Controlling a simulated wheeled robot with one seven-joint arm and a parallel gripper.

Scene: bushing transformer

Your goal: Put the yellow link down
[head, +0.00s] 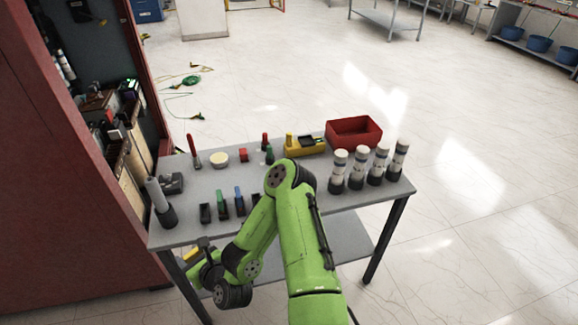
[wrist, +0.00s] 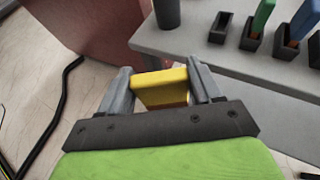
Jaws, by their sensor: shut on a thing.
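The yellow link (wrist: 160,86) sits between the two fingers of my gripper (wrist: 160,88) in the wrist view. The gripper is shut on it. In the head view the link shows as a small yellow patch (head: 194,254) at the end of my green arm. My wrist and arm hide part of the gripper in the head view.
Small black holders (head: 205,213) with coloured pieces stand along the table's front. A grey cylinder (head: 160,200) stands at the front left corner. White-and-dark bushings (head: 339,172) and a red bin (head: 353,132) are at the right. A red cabinet (head: 60,200) stands at the left.

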